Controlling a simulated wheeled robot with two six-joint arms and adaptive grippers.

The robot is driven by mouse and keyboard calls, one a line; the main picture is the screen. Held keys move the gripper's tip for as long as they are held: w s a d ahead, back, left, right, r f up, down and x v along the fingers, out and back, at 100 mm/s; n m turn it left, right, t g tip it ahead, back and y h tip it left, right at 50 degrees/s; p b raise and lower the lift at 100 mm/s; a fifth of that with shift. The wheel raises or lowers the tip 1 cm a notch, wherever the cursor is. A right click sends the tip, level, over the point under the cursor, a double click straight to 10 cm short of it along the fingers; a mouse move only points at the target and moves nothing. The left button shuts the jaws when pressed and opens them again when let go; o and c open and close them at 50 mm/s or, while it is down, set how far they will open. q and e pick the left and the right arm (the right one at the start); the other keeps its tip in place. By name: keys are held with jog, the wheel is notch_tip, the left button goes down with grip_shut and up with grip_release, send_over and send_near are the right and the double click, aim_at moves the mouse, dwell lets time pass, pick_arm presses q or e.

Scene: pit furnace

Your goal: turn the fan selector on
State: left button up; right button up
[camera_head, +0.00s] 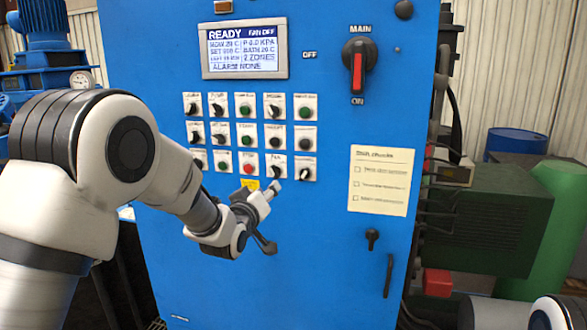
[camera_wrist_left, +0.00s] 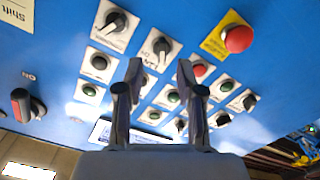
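The fan selector (camera_head: 276,172) is a black knob on a white plate labelled FAN, in the bottom row of the blue cabinet's panel. In the left wrist view, which looks upside down, the fan selector (camera_wrist_left: 160,48) lies just beyond and between my fingertips. My left gripper (camera_head: 272,216) is open, with its fingers apart, just below that row. The two spread fingers (camera_wrist_left: 157,75) also show in the left wrist view, with nothing between them. I cannot tell whether a finger touches the panel. The display (camera_head: 245,49) reads READY and FAN OFF. My right gripper is out of view.
Another selector (camera_head: 305,174) sits right of the fan selector, and a red button (camera_head: 248,169) sits left. A red mushroom button (camera_wrist_left: 238,38) on a yellow plate is close to the gripper. The main switch (camera_head: 358,68) and a paper checklist (camera_head: 381,180) are to the right.

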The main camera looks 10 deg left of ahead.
aim_at(273, 173)
pick_arm(q)
jog(key=w+p, duration=0.1)
jog(key=w, duration=0.1)
jog(key=w+r+p, duration=0.1)
jog(key=w, duration=0.2)
jog(key=w+p, duration=0.1)
jog(key=w, duration=0.1)
jog(key=shift+w+a+r, duration=0.2)
jog(key=shift+a+r, duration=0.05)
jog(key=shift+r, duration=0.15)
jog(key=shift+w+a, duration=0.1)
jog(key=shift+w, duration=0.15)
jog(key=shift+a+f, duration=0.2)
jog(key=shift+a, duration=0.25)
jog(key=shift+d, duration=0.2)
grip_shut()
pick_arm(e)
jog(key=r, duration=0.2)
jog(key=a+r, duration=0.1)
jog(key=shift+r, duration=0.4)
